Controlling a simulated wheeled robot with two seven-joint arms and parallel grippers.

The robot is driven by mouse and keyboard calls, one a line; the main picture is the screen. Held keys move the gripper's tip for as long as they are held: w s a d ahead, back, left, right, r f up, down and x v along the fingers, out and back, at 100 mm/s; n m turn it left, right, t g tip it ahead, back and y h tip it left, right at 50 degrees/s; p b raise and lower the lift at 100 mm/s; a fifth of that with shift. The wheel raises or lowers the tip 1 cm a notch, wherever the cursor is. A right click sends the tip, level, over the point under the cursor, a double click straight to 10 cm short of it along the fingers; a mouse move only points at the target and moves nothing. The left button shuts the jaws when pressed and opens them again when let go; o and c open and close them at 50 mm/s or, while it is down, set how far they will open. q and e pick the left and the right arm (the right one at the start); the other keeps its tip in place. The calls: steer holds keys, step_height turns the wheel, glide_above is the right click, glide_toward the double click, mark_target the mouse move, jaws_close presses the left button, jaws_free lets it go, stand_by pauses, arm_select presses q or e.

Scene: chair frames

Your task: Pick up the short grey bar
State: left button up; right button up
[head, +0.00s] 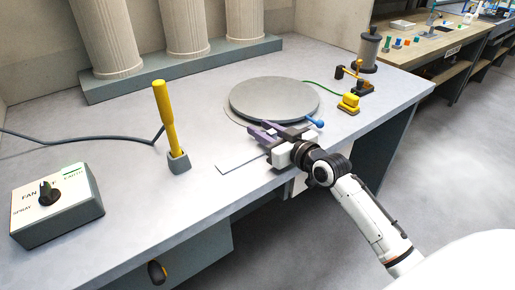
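I cannot make out a short grey bar for certain in the head view. My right gripper (258,128) reaches in from the lower right, low over the grey table at the near edge of the round grey turntable. Its two purple fingers point up and left, with a narrow gap between them, and I see nothing clearly held there. The gripper hides part of the table beneath it. My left gripper is out of view.
The round turntable (275,97) has a blue-knobbed handle (315,121). A FAN/SPRAY control box (56,205) sits left. Yellow-and-black fittings (349,103) stand right. Front-middle tabletop is clear.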

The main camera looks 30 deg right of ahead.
jaws_close()
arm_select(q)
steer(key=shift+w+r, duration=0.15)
arm_select(e)
steer(key=shift+r, duration=0.15)
